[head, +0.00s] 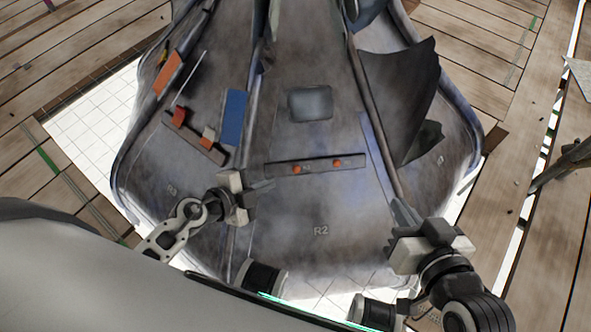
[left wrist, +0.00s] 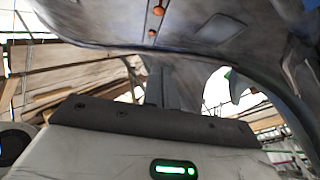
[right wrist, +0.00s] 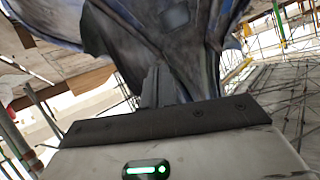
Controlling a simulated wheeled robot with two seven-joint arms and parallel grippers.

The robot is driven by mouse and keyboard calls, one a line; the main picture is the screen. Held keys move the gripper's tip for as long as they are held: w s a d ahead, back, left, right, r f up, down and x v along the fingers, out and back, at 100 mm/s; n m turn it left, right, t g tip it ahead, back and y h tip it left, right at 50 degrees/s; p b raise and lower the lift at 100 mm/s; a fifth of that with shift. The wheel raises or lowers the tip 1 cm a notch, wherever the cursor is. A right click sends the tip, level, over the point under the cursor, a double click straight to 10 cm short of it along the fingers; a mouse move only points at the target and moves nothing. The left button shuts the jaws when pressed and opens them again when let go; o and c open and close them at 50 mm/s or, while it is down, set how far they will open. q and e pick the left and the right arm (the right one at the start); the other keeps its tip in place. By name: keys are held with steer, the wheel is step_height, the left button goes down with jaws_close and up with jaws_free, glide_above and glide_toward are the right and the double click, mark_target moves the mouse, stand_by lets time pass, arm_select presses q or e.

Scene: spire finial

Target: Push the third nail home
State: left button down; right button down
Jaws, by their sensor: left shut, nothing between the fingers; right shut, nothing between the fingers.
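A dark strip (head: 316,167) lies across the panel marked R2. Two orange nail heads, a left one (head: 297,169) and a right one (head: 337,163), show on it. Two orange heads also show in the left wrist view, a lower one (left wrist: 152,33) and an upper one (left wrist: 158,10). I cannot tell how deep they sit, or which is the third. My left gripper (head: 272,184) is shut and empty, just below and left of the strip's left end. My right gripper (head: 396,204) is shut and empty, low at the R2 panel's right edge.
A grey square plate (head: 310,103) sits above the R2 strip. A torn dark sheet (head: 400,95) juts out at right. Plank decking surrounds the spire.

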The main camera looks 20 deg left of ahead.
mark_target(296, 169)
arm_select(q)
steer(key=shift+w+a+f+g, duration=0.1)
steer(key=shift+a+f+g, duration=0.15)
steer(key=shift+f, duration=0.5)
arm_select(e)
steer(key=shift+w+a+f, duration=0.1)
steer(key=shift+w+f, duration=0.05)
